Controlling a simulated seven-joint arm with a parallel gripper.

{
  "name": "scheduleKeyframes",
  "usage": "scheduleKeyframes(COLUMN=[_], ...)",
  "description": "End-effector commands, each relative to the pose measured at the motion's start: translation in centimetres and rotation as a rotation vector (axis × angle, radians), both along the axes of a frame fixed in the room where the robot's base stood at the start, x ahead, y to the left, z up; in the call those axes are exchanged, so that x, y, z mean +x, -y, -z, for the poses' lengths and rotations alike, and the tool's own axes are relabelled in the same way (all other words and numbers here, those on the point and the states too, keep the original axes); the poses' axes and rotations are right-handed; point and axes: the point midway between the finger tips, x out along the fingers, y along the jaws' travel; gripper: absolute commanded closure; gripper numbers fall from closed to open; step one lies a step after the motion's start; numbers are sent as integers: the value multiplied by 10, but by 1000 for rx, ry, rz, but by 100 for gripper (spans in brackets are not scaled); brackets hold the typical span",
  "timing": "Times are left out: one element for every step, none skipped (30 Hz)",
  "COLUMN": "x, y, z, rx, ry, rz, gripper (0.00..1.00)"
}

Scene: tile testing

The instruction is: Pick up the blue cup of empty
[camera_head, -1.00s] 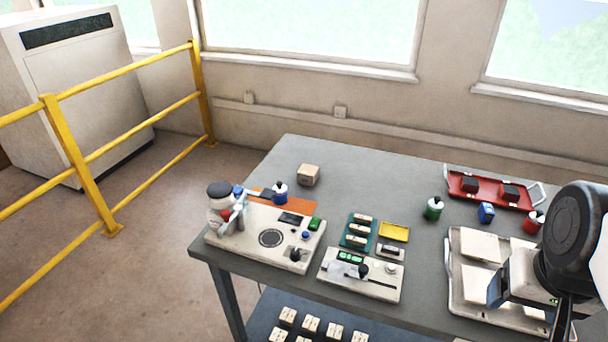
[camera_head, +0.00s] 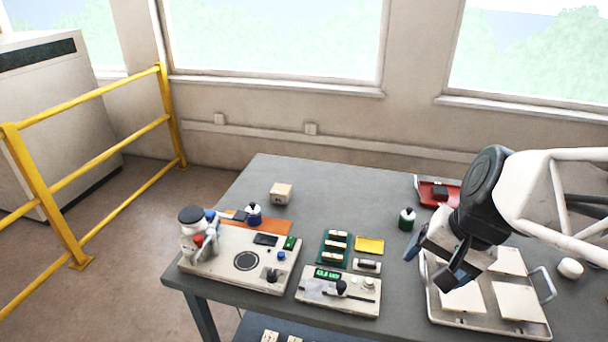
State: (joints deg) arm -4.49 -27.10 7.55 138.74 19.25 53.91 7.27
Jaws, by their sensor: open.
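No blue cup shows clearly now. A small blue cup-like object stood between the green-and-white bottle and the red tray a second ago; my arm now covers that spot. My gripper (camera_head: 431,264) is open and appears empty, above the left part of the metal tray (camera_head: 431,303), with its fingers pointing down and left. A white bottle with a dark blue top (camera_head: 254,214) stands on the orange mat (camera_head: 276,226) at the left, far from my gripper.
The green-and-white bottle (camera_head: 407,219) stands just left of my arm. The red tray (camera_head: 426,190) is partly hidden behind it. White tiles (camera_head: 517,302) lie in the metal tray. Test devices (camera_head: 215,262) line the front left edge. The table's back middle is clear.

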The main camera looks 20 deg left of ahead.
Motion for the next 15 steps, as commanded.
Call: scheduleKeyframes(x=[10,16,23,28,33,41,46,51,59,64,69,76,82,87,94], y=[-11,-18,-27,-33,-40,-49,-55,-62,-71,-78,-85,-94,-101,-108,-117], z=[3,4,5,7,8,9,11,13,15,16,18,20,21,24,27], rx=[37,59,89,110,131,160,180,201,228,249,270,295,315,334,358], ry=[-24,-38,-55,-69,-83,-101,-116,-131,-152,-166,-182,-203,-218,-235,-257], rz=[21,35,55,70,84,104,121,136,156,173,190,210,226,244,266], gripper=[21,21,21,21,21,21,21,21,21,21,21,21,21,21,21])
